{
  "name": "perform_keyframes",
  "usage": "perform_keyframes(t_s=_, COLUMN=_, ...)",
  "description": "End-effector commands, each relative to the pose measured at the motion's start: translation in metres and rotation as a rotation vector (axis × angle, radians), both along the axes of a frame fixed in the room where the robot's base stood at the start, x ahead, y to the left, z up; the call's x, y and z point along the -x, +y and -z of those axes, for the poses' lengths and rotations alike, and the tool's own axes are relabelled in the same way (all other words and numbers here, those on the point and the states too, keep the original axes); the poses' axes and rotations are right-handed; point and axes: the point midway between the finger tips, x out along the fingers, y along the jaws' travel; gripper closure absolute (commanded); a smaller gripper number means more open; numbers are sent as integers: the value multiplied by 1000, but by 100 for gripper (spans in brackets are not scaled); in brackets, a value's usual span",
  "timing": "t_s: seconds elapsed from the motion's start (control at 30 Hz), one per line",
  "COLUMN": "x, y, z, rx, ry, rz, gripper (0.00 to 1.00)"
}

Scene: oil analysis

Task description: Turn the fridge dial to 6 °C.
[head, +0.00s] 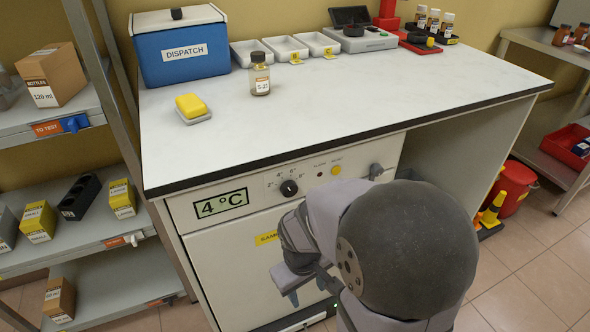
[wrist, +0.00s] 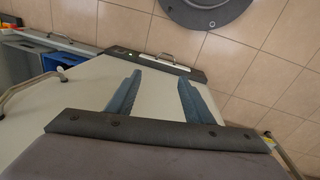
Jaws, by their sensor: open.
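The fridge dial (head: 289,188) is a black round knob on the white control panel under the bench top in the head view. Marks in degrees are printed around it. The green display (head: 221,204) to its left reads 4 °C. My gripper (head: 306,283) is below the dial, in front of the fridge door (head: 225,265), and apart from the dial. In the wrist view my gripper (wrist: 155,98) shows two blue-grey fingers spread apart with nothing between them. The dial is not recognisable in the wrist view.
The bench (head: 220,140) overhangs the panel and carries a sample bottle (head: 260,75) and a blue dispatch box (head: 180,48). Shelving stands close at left.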

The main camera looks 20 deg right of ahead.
Motion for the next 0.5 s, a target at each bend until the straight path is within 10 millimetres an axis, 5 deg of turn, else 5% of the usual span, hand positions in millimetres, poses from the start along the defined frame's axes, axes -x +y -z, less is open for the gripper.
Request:
perform_keyframes(t_s=0.03, x=-5, y=-10, z=-26, rx=19, ry=-2, rz=-21, gripper=53)
perform_keyframes(t_s=0.1, x=-15, y=-24, z=-40, rx=46, ry=-12, rz=-63, gripper=53)
perform_keyframes(t_s=0.5, x=-67, y=-89, z=-93, rx=114, ry=-83, rz=-379, gripper=53)
